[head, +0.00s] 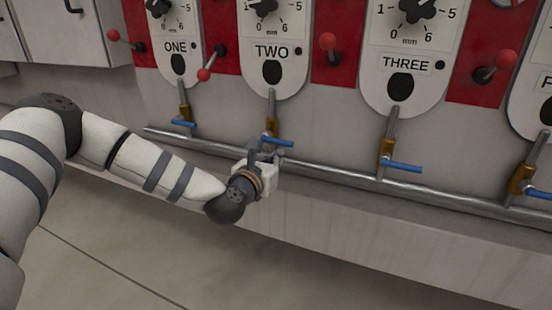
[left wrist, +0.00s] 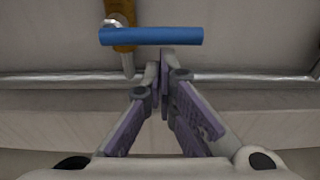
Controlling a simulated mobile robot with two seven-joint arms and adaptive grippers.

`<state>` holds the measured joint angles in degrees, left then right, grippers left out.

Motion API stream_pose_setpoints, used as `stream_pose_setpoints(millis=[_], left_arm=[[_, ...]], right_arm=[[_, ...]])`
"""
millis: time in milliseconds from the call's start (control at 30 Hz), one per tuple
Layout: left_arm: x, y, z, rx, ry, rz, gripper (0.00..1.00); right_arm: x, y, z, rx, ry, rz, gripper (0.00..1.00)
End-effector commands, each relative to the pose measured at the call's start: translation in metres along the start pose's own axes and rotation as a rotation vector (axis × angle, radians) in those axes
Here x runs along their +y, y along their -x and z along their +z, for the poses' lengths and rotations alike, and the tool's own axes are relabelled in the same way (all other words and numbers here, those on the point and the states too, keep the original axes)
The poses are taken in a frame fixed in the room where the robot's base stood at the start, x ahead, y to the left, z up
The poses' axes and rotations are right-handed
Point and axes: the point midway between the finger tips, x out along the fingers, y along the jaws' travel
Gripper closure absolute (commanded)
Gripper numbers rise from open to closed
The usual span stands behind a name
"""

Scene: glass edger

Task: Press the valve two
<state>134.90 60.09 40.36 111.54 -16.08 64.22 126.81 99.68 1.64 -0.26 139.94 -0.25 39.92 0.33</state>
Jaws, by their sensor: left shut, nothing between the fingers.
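Valve two is a brass body with a blue lever handle (head: 278,141) on the pipe below the plate marked TWO (head: 272,52). In the left wrist view the blue handle (left wrist: 152,36) lies level across the top, with its brass body (left wrist: 120,38) at its left end. My left gripper (head: 266,150) is at valve two, just below the handle. It is shut and empty; its fingertips (left wrist: 165,62) meet just under the handle in the left wrist view. I cannot tell whether they touch it. My right gripper is not in view.
Other blue-handled valves stand at ONE (head: 183,123), THREE (head: 402,166) and the far right (head: 535,194). A horizontal metal pipe (head: 340,177) runs behind my gripper. Red-knobbed levers (head: 328,42) stick out above. The floor in front is clear.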

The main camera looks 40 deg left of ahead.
Motion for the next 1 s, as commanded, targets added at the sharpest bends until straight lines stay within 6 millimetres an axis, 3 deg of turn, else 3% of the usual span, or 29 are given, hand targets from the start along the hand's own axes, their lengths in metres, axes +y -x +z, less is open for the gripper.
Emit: stream_pose_setpoints(millis=[767,1000], left_arm=[[-0.004,-0.001,0.005,-0.001,0.141,-0.019,1.00],[-0.007,-0.004,0.008,0.000,0.248,-0.034,1.00]], right_arm=[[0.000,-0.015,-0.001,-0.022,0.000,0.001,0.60],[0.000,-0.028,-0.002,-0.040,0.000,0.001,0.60]])
